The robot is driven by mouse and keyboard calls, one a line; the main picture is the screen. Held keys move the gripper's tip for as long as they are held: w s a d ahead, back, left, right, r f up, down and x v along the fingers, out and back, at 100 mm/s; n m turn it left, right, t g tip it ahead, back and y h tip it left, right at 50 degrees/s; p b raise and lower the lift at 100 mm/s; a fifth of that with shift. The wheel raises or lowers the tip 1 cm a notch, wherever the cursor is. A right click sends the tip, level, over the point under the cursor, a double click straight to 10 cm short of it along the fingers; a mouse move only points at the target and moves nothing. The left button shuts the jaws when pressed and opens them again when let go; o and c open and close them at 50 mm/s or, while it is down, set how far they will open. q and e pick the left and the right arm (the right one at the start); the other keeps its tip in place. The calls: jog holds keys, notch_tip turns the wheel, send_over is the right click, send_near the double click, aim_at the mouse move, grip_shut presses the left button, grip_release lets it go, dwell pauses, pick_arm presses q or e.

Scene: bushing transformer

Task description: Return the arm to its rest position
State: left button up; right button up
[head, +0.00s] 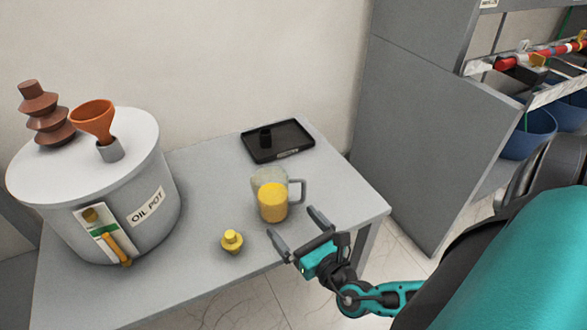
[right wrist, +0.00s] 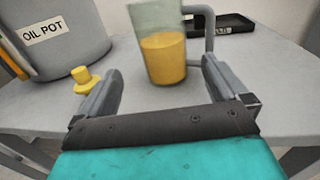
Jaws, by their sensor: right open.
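My right gripper (head: 300,236) is open and empty at the front edge of the table, just in front of the glass mug (head: 271,194). Its two fingers also show apart in the right wrist view (right wrist: 158,88). The mug holds yellow liquid, stands upright with its handle to the right, and appears clear of the fingers. It shows ahead of the fingers in the right wrist view (right wrist: 163,45). My right arm (head: 375,297) comes in from the lower right. My left gripper is in neither view.
A grey oil pot (head: 150,170) stands on the left of the table (head: 205,190), with an orange funnel (head: 95,118) and a brown ribbed bushing (head: 47,115) on top. A yellow cap (head: 232,241) lies left of the gripper. A black tray (head: 290,137) is behind; a grey cabinet (head: 425,130) stands right.

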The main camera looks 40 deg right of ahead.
dwell(0.4)
